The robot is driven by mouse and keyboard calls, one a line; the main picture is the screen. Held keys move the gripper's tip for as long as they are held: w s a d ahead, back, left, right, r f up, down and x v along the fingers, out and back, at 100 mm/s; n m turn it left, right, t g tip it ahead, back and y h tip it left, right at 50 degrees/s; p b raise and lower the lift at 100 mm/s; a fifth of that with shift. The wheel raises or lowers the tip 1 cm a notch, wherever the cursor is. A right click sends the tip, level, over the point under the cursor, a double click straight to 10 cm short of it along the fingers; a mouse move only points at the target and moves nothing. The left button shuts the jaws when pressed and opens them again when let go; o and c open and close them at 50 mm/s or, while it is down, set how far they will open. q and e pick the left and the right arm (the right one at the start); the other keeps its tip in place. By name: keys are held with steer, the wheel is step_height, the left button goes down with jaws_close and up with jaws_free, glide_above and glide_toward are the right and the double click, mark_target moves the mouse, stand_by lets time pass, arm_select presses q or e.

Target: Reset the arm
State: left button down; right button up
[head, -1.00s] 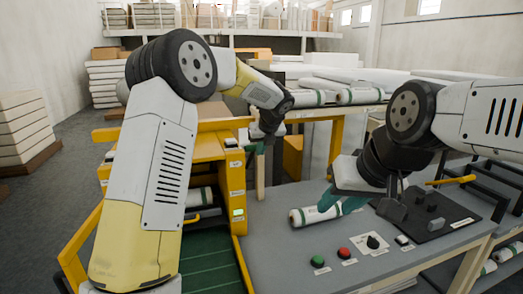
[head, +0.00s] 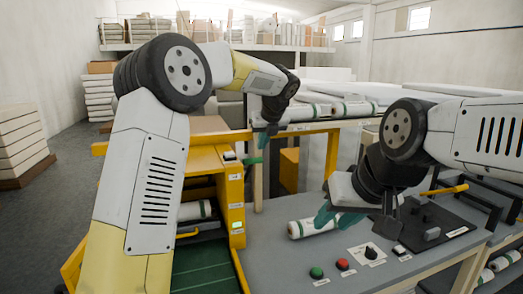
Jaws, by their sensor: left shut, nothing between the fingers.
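My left gripper (head: 267,133) is raised in the middle of the head view, in front of the back shelf. It is small and dark, with teal fingertips, and is shut and empty. My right gripper (head: 327,213) is low over the grey table, its teal fingers at the right part of a white roll with green bands (head: 306,228). The roll lies on the table, its right end partly hidden by the fingers. I cannot tell whether they are closed on it.
The grey table (head: 275,260) bears a green button (head: 316,272), a red button (head: 343,264) and a black knob (head: 371,252). A yellow machine frame (head: 230,190) with a green conveyor (head: 205,268) stands at left. More rolls (head: 352,108) lie on the back shelf.

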arm_select(q)
steer(key=s+a+r+n+h, duration=0.1)
steer(key=s+a+r+n, duration=0.1)
steer(key=s+a+n, duration=0.55)
steer(key=s+a+r+n+h, duration=0.15)
steer(key=s+a+n, duration=0.25)
steer(key=s+n, duration=0.6)
steer(key=s+a+f+n+h, duration=0.1)
steer(key=s+a+f+n, duration=0.1)
steer(key=s+n, duration=0.5)
steer(key=s+a+f+n+h, duration=0.1)
steer(key=s+f+n, duration=0.3)
steer(key=s, duration=1)
steer(key=n, duration=0.3)
steer(key=shift+a+f, duration=0.4)
